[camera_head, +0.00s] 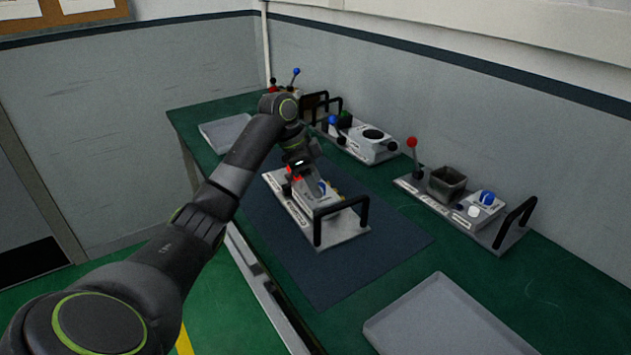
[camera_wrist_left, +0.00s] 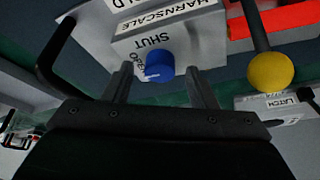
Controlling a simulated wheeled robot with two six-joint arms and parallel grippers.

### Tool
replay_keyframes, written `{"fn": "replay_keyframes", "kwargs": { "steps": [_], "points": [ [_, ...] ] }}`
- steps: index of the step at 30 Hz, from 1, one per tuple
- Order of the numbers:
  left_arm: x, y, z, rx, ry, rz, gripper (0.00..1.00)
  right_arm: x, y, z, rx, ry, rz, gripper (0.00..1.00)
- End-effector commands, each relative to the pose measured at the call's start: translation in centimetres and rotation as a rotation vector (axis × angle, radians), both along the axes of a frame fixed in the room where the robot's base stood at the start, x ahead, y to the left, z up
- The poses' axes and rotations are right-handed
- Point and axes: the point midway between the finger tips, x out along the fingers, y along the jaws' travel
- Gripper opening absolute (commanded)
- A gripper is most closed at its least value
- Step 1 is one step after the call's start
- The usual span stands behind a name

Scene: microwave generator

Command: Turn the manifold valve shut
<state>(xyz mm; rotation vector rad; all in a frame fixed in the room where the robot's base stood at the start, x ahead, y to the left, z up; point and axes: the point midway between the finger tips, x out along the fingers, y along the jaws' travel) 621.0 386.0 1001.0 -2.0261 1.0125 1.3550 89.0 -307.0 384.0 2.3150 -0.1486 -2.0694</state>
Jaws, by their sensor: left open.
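The manifold unit (camera_head: 345,232) is a grey base with a white block and black handles, lying on the dark blue mat. A blue valve knob (camera_wrist_left: 158,66) sticks out of the block face in the left wrist view, below the word SHUT. More lettering beside the knob is partly hidden by a finger. The knob also shows in the head view (camera_head: 322,187). My left gripper (camera_wrist_left: 159,76) is open, with one finger on each side of the knob; I cannot tell whether they touch it. The knob's pointing direction is unclear. My right gripper is out of view.
A black handle (camera_wrist_left: 58,50) is left of the fingers, and a yellow ball-topped lever (camera_wrist_left: 270,72) is at right. Other units, one with a red-topped lever (camera_head: 411,142), stand along the wall. An empty grey tray (camera_head: 450,320) lies in front. Bare mat (camera_head: 385,255) is right of the unit.

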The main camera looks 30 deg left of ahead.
Motion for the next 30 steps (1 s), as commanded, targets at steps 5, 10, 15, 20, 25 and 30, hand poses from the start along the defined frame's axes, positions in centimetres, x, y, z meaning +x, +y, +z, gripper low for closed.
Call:
{"fn": "replay_keyframes", "kwargs": {
  "steps": [5, 10, 15, 20, 25, 30],
  "points": [
    [0.17, -0.27, -0.71, -0.001, 0.0, -0.001, 0.52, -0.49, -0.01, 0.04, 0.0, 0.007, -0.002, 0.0],
    [0.17, -0.26, -0.74, 0.0, 0.0, -0.001, 0.52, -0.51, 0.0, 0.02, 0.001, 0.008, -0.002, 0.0],
    [0.16, -0.25, -0.72, 0.0, 0.0, 0.0, 0.36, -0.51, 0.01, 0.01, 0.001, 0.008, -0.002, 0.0],
    [0.17, -0.24, -0.7, 0.0, 0.0, 0.0, 0.15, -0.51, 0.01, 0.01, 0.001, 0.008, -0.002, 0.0],
    [0.16, -0.24, -0.67, 0.0, 0.0, -0.002, 0.07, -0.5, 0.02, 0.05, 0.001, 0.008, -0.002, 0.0],
    [0.19, -0.22, -0.55, 0.0, 0.001, -0.03, 0.07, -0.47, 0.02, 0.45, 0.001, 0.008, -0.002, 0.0]
  ]
}}
